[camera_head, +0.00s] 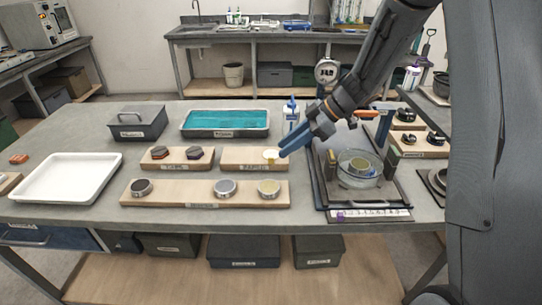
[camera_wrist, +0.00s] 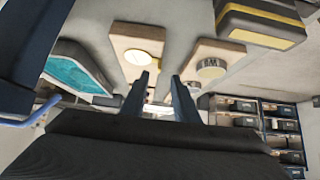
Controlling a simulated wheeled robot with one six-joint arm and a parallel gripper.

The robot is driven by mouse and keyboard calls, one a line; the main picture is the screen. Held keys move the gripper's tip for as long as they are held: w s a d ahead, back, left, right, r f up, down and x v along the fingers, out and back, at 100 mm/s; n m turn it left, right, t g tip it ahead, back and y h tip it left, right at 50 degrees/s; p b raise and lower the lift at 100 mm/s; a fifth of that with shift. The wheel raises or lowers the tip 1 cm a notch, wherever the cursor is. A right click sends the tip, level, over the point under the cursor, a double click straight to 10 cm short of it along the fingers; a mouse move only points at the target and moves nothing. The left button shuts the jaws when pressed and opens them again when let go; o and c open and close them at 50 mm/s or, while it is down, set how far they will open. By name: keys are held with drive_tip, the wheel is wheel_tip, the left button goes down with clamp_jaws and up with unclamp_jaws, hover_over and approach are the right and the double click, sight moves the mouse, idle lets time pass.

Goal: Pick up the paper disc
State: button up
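A flat pale disc with a yellow part (camera_head: 271,154), which looks like the paper disc, lies at the right end of a small labelled wooden board (camera_head: 238,157). The disc also shows in the wrist view (camera_wrist: 137,57), on its board. My gripper (camera_head: 284,153) reaches down from the upper right, with its blue fingertips close to the disc's right side. In the wrist view, my gripper's two fingers (camera_wrist: 161,75) stand apart with nothing between them. The disc lies beyond the tips and a little left. I cannot tell the exact height of the tips above the board.
A long board (camera_head: 175,199) with several round metal pieces lies in front. Another small board (camera_head: 163,164) is to the left. A teal-filled tray (camera_head: 225,133) is behind. A glass dish (camera_head: 360,168) stands right, in a dark tray. A white tray (camera_head: 62,180) lies left.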

sight(276, 163)
drive_tip(key=p+x, duration=0.1)
drive_tip(key=x, duration=0.4)
drive_tip(key=shift+c, duration=0.4)
clamp_jaws()
